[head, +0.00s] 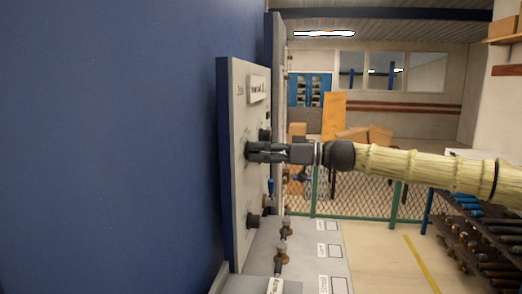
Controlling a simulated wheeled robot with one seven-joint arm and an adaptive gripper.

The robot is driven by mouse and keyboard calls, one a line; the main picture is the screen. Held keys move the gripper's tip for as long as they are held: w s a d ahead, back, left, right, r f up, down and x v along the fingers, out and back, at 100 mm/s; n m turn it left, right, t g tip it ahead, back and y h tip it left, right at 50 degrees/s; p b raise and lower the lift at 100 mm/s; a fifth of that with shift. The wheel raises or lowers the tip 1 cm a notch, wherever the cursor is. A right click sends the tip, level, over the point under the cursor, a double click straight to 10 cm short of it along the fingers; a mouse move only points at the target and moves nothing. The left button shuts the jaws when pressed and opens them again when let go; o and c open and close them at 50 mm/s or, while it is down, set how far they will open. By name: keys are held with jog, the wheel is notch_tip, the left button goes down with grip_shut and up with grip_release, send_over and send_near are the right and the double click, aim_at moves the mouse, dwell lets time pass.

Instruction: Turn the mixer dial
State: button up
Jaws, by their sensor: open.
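The upright grey panel (240,185) with blue edge carries several dark knobs and small labels, seen at a steep side angle. My gripper (254,152) points left at the panel's face, with its fingertips at or very near the surface. Its two fingers are apart, one above the other. Any dial between or behind the fingertips is hidden, and I cannot tell whether they touch one. A dark knob (253,221) stands lower on the panel, and another (264,135) shows just above my gripper. The labels are too small to read, so I cannot tell which is the mixer dial.
A grey bench top (305,250) with small valve-like fittings (281,259) and labelled plates lies below the gripper. A large blue wall (110,150) fills the left. Behind are a mesh fence (365,195), boxes and a rack (485,235) at right.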

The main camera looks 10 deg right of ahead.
jog(key=shift+s+r, duration=0.1)
jog(key=shift+c, duration=0.3)
jog(key=c, duration=0.9)
jog(key=shift+c, duration=0.2)
